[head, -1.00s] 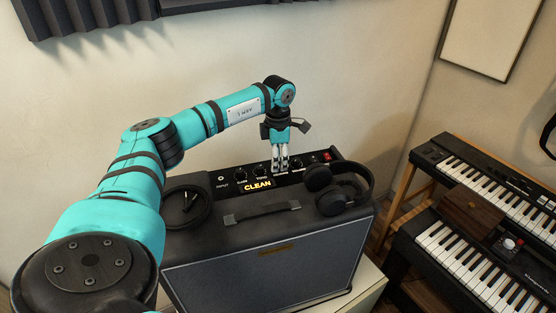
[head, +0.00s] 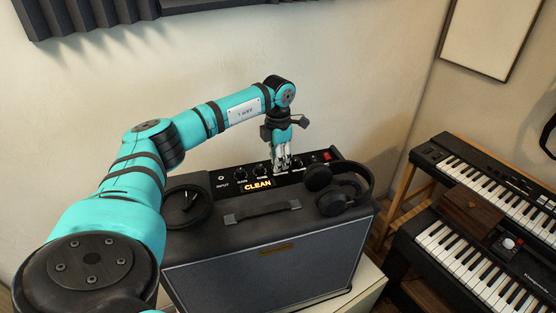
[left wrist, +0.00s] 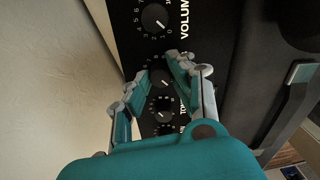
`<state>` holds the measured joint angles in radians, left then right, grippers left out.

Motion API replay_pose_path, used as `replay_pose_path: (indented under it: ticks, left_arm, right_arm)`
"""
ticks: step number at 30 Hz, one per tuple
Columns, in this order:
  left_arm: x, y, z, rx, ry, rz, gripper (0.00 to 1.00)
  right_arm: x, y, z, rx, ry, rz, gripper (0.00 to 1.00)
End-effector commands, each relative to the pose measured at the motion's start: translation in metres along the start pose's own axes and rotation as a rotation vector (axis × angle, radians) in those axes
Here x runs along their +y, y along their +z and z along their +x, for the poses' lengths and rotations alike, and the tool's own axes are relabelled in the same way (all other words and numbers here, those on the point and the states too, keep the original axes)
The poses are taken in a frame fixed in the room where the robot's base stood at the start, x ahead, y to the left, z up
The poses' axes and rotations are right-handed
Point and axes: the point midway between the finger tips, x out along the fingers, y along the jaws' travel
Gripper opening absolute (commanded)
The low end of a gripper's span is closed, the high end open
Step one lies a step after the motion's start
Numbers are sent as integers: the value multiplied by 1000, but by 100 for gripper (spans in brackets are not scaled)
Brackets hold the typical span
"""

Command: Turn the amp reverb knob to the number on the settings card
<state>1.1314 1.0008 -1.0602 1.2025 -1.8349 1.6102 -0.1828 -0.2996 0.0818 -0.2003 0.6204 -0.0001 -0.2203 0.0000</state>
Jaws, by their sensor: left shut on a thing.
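The amp (head: 265,272) stands with its black control panel (head: 222,187) along the top back edge. My left gripper (head: 283,164) reaches down onto the panel, between the tone knob (head: 262,170) and the volume end. In the left wrist view its fingers (left wrist: 156,76) are shut on a black knob (left wrist: 160,77), between the volume knob (left wrist: 155,18) and the tone knob (left wrist: 163,104). The fingers hide this knob's label and much of its scale, so I cannot read its setting. I cannot make out a settings card. My right gripper is not in view.
Black headphones (head: 356,191) lie on the amp's right side, close to the panel. A dark round item (head: 187,207) lies at its left, and a carry handle (head: 262,211) is between. A red switch (head: 327,156) ends the panel. Keyboards (head: 492,180) stand at right.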

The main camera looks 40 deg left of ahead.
Motion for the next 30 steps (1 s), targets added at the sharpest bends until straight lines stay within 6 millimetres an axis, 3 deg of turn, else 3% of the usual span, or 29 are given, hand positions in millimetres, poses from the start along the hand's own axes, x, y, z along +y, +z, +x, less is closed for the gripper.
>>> replay_pose_path:
  ticks: [2, 3, 8, 16, 20, 30]
  left_arm:
    - [0, 1, -1, -2, 0, 1, 0]
    - [0, 1, -1, -2, 0, 1, 24]
    - [0, 1, -1, -2, 0, 1, 44]
    - [0, 0, -1, -2, 0, 2, 45]
    - [0, 1, -10, -4, 1, 2, 45]
    - [0, 1, -78, -6, 2, 2, 45]
  right_arm:
    - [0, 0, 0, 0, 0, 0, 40]
    - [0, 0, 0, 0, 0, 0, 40]
    - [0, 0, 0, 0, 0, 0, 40]
    - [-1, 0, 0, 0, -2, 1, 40]
    - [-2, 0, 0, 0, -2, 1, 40]
    - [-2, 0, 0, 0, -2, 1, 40]
